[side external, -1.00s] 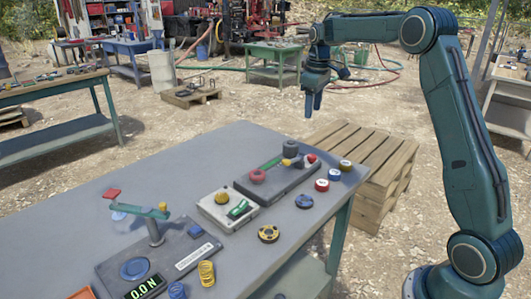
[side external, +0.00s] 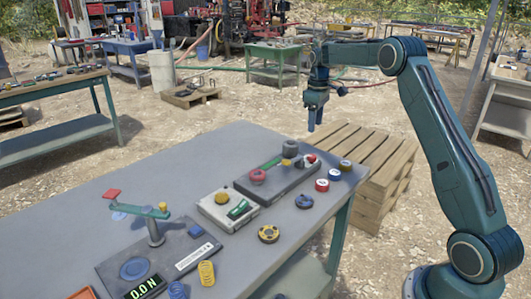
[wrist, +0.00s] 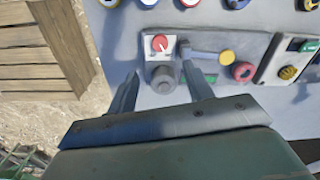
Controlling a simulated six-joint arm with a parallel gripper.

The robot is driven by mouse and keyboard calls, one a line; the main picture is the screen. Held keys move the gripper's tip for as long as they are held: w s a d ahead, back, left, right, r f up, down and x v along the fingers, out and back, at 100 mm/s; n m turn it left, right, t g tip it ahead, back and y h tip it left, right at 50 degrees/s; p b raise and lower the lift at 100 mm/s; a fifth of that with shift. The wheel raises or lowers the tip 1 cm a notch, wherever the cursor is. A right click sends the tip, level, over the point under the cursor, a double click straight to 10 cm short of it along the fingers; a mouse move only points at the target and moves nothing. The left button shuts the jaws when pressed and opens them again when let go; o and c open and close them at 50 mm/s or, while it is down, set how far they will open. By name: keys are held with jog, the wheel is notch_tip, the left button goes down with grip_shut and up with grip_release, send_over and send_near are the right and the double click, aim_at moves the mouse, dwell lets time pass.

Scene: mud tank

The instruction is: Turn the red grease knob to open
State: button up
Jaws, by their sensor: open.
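A red dial knob (wrist: 160,42) with a pale pointer mark sits on a white plate at the end of a dark grey panel. It also shows in the side external view (side external: 311,158). A second, larger red knob (wrist: 243,72) sits further along the panel, also in the side external view (side external: 257,176). I cannot tell from labels which is the grease knob. My gripper (side external: 311,126) is open and empty, pointing down above the table's far end, clear of both knobs. In the wrist view its fingers (wrist: 160,68) stand either side of a grey cylinder (wrist: 163,80) below the dial.
Several coloured caps line the table edge. A white box (side external: 228,210) with a green switch is beside the panel. A wooden pallet stack (side external: 365,165) stands beyond the table (side external: 210,160).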

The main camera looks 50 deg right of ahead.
aim_at(312, 156)
notch_tip(312, 156, down, 12)
dwell(0.6)
jog(key=c, duration=1)
